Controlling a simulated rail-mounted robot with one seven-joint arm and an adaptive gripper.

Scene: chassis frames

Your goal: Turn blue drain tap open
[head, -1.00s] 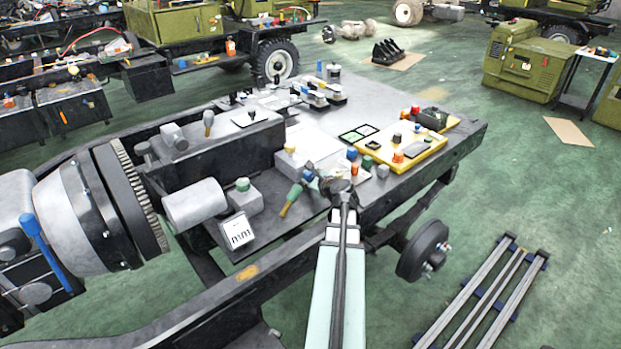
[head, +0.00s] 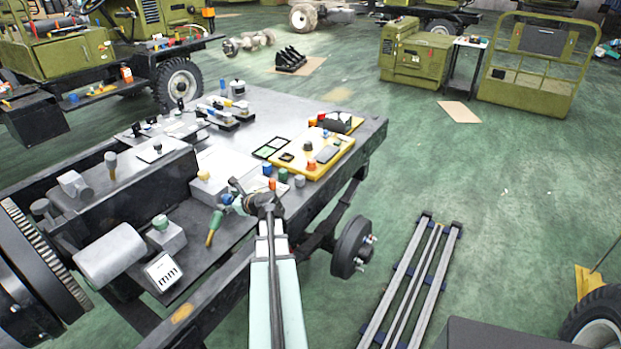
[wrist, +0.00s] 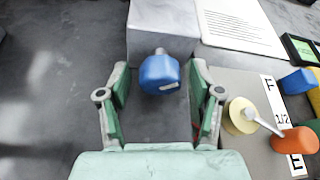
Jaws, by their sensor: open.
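The blue drain tap (wrist: 160,74) is a faceted blue knob on a short metal stem, seen in the wrist view. Its stem comes out of the near face of a pale grey block (wrist: 163,24). My gripper (wrist: 158,84) is open, with one green-padded finger on each side of the knob and a visible gap on both sides. The knob sits between the fingertips, apart from the pads. In the head view my gripper (head: 245,197) is at the bench's near edge, and its fingers are too small to make out clearly.
Right of the gripper are a yellow round knob with a white lever (wrist: 242,115), an orange knob (wrist: 296,140) and a blue block (wrist: 298,81). A white sheet (wrist: 240,25) lies beyond. In the head view, a green-and-yellow handle (head: 214,226) stands left of the gripper.

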